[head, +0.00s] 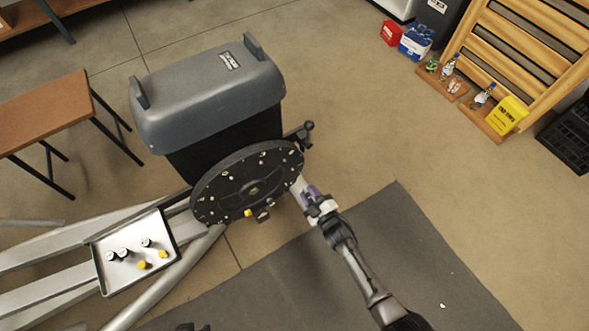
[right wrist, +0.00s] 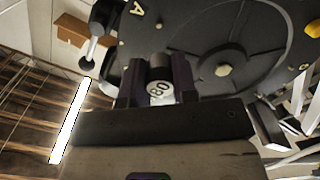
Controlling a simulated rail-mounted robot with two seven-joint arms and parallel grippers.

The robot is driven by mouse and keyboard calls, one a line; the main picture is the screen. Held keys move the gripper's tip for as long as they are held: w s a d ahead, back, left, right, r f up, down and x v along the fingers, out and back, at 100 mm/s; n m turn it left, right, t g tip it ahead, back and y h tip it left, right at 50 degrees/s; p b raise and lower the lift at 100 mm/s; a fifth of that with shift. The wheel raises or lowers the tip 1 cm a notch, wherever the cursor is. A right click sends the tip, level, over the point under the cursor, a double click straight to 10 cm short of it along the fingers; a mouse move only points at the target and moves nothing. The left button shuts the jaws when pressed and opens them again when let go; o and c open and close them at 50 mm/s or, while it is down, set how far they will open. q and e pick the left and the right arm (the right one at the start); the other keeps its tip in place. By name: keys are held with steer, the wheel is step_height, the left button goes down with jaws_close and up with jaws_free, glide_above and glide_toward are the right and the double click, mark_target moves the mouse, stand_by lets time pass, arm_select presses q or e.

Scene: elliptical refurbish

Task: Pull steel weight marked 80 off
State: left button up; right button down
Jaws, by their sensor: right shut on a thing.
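The steel weight marked 80 (right wrist: 159,90) shows in the right wrist view as a small cylinder with a dark upper part and a pale marked face. My right gripper (right wrist: 157,84) is shut on it, one dark finger on each side. In the head view my right gripper (head: 303,193) is at the right edge of the black disc (head: 232,190) of the elliptical, and the weight is too small to make out there. The disc also fills the background in the right wrist view (right wrist: 205,45); whether the weight touches it I cannot tell. Only dark bits, perhaps my left gripper, show at the bottom edge.
A metal tray (head: 114,278) with several small black and yellow pieces sits left of the disc. The grey machine housing (head: 205,90) rises behind it. A dark mat (head: 400,260) lies at lower right. A wooden bench (head: 45,110) stands left.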

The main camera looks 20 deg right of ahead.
steer(key=shift+p+v, duration=0.7)
steer(key=shift+v, duration=1.15)
